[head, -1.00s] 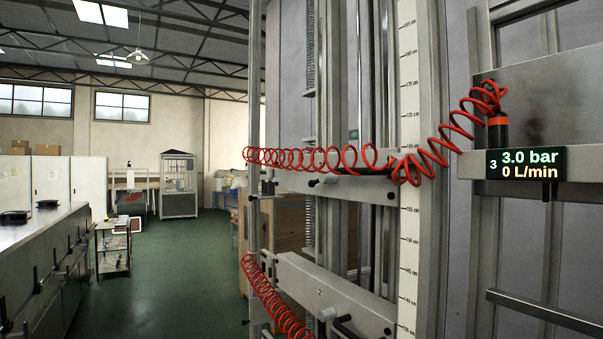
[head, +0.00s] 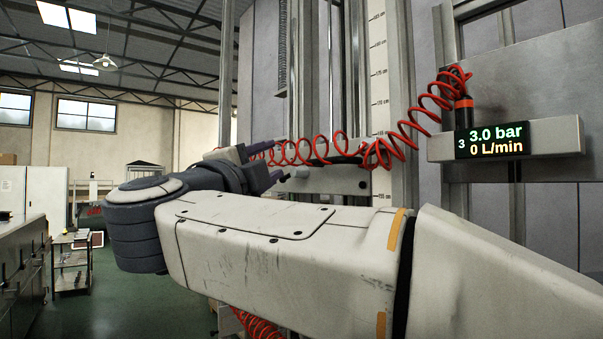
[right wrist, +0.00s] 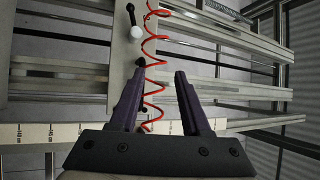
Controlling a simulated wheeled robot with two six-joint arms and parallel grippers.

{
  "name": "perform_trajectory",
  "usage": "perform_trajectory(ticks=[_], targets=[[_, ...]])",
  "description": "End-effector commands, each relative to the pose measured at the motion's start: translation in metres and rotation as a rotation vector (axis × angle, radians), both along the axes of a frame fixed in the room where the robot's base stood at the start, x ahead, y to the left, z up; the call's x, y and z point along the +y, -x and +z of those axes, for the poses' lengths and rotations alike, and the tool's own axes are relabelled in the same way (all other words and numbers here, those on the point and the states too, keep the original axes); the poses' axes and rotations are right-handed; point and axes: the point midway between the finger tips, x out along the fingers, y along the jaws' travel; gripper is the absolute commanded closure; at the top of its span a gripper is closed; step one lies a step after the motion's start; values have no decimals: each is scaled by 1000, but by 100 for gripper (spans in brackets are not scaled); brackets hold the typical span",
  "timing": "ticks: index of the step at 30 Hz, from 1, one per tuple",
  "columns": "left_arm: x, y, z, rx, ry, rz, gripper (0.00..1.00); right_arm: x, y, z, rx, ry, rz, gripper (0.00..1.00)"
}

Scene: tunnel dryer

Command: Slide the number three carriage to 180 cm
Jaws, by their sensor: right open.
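The number three carriage (head: 347,181) is a grey plate on the vertical rails, with a red coiled hose (head: 352,150) across its front. It also shows in the right wrist view as a pale plate (right wrist: 121,45), with a light-ended knob (right wrist: 135,32) on it. The white scale strip (head: 378,92) runs up beside the rails; most of its figures are too small to read. My right gripper (head: 272,163) is open, at the left of the carriage in the head view. In the right wrist view its fingers (right wrist: 157,76) stand apart, with the hose showing between them. My left gripper is out of view.
A display (head: 492,140) reading 3, 3.0 bar and 0 L/min is on a bar at the right. A small shelf trolley (head: 72,262) stands at the left by a long counter (head: 20,262). My right arm covers the lower carriage.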

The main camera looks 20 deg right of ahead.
Motion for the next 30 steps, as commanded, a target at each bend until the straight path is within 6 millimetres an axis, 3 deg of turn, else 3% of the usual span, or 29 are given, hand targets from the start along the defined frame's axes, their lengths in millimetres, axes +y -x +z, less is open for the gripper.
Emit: perform_trajectory(ticks=[3,8,21,30], targets=[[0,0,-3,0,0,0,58,-22,17,-7,11,-110,-116,53],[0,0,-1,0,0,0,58,-37,23,-9,24,-163,-178,53],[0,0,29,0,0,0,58,-92,-26,5,24,-161,-183,53],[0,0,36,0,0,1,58,-109,-43,7,23,-162,-178,53]])
